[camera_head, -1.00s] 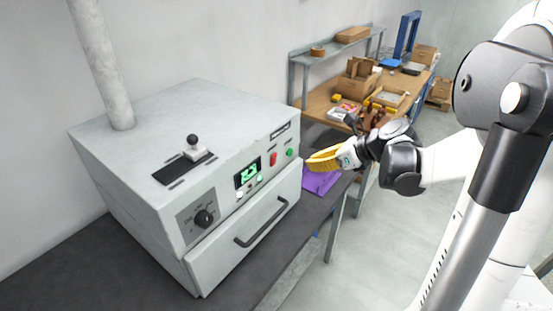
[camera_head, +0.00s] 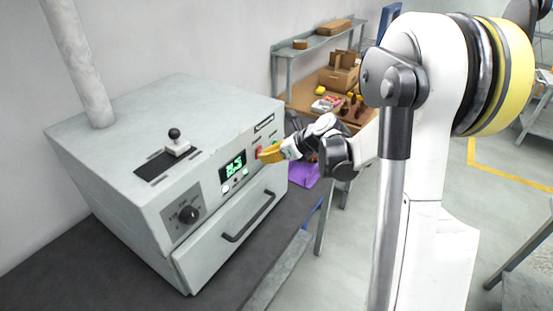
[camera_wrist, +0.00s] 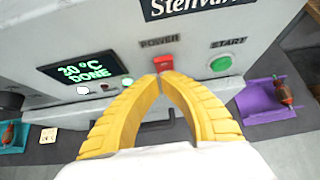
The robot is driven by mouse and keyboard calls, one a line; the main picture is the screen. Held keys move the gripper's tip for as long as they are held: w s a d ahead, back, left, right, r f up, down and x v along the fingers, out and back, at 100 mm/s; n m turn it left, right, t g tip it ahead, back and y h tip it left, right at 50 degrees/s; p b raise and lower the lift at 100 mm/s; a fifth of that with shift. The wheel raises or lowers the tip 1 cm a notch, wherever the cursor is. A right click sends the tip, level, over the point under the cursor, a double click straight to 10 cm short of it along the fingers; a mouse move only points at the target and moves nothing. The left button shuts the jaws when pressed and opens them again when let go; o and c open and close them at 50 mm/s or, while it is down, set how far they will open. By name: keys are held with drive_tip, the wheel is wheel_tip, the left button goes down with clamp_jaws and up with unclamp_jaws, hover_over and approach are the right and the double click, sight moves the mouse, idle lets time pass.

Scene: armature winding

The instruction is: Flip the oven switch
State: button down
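The grey oven (camera_head: 110,130) stands on the dark bench. The red power switch (camera_head: 258,153) is on its front panel; in the wrist view the switch (camera_wrist: 163,63) sits under the word POWER. My gripper (camera_head: 264,154) has yellow fingers at the panel. In the wrist view the fingertips (camera_wrist: 163,76) come together just below the switch, with nothing visible between them. They overlap its lower edge in the picture; I cannot tell whether they touch it. The display (camera_wrist: 88,72) is lit and reads 20 °C DONE.
A green START button (camera_wrist: 220,63) is right of the switch. The oven drawer handle (camera_head: 248,217) sticks out below the panel. A black knob (camera_head: 188,214) is at the left. A purple tray (camera_head: 302,174) lies right of the oven. A wooden workbench stands behind.

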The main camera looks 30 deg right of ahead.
drive_tip(key=shift+w+a, duration=0.1)
drive_tip(key=shift+w, duration=0.2)
drive_tip(key=shift+w+a+r, duration=0.15)
drive_tip(key=shift+w+a, duration=0.05)
drive_tip(key=shift+w, duration=0.05)
drive_tip(key=shift+w+a+r+g, duration=0.1)
drive_tip(key=shift+w+r+g, duration=0.1)
drive_tip(key=shift+r+g, duration=0.1)
drive_tip(key=shift+f, duration=0.2)
drive_tip(key=shift+r, duration=0.1)
drive_tip(key=shift+r+p, duration=0.5)
drive_tip(key=shift+r, duration=0.25)
